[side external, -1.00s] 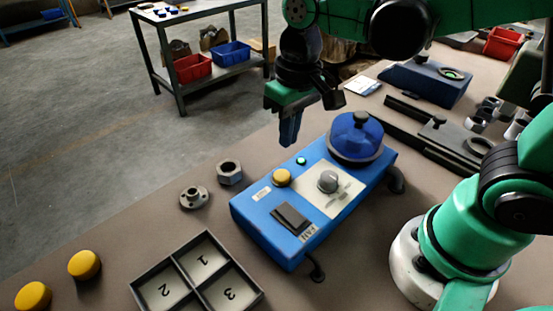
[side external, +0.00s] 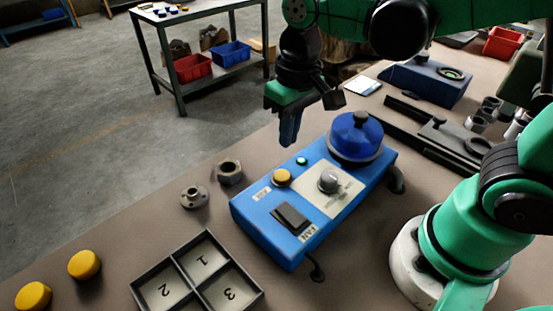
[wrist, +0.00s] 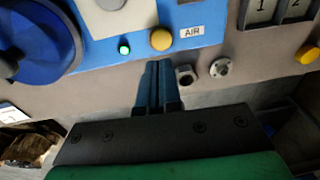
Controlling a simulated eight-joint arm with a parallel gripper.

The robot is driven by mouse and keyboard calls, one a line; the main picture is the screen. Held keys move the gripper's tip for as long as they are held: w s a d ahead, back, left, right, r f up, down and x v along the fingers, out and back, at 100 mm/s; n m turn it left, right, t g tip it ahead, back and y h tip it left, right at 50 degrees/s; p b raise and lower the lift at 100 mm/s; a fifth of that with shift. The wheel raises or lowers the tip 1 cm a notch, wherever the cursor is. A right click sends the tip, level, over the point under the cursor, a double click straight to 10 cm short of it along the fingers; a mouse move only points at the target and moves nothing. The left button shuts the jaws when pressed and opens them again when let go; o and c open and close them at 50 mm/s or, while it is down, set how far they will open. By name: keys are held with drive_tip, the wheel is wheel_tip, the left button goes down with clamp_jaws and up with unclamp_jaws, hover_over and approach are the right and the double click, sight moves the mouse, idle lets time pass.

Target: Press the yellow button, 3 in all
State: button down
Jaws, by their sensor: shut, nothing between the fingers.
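The yellow button (side external: 282,177) is a round cap on the top of the blue control box (side external: 262,213), beside a label. In the wrist view the yellow button (wrist: 162,39) sits next to the label "AIR", just beyond my fingertips. My gripper (side external: 290,130) hangs above and behind the box in the side view, apart from the button. Its blue fingers (wrist: 158,66) are together with nothing between them. A small green light (side external: 301,161) glows near the button.
The box also bears a grey knob (side external: 328,181), a black rocker switch (side external: 291,217) marked FAN and a blue domed drum (side external: 356,137). A hex nut (side external: 230,171), a flanged part (side external: 194,197), a numbered tray (side external: 173,262) and loose yellow caps (side external: 84,264) lie left of it.

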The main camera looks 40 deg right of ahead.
sight(285, 178)
idle(0.4)
drive_tip(key=r+n+t+h, duration=0.1)
drive_tip(key=t, duration=0.1)
drive_tip(key=r+n+t+h, duration=0.1)
drive_tip(key=n+t, duration=0.1)
drive_tip(key=t, duration=0.1)
drive_tip(key=a+r+n+t+h, duration=0.1)
drive_tip(key=n+t, duration=0.1)
drive_tip(key=t, duration=0.1)
drive_tip(key=shift+s+r+h, duration=0.15)
drive_tip(key=shift+r+h, duration=0.1)
drive_tip(key=shift+h, duration=0.05)
drive_tip(key=shift+d+f, duration=0.1)
drive_tip(key=shift+f, duration=0.05)
drive_tip(key=shift+f, duration=4.25)
drive_tip(key=shift+f, duration=0.1)
drive_tip(key=shift+f, duration=0.35)
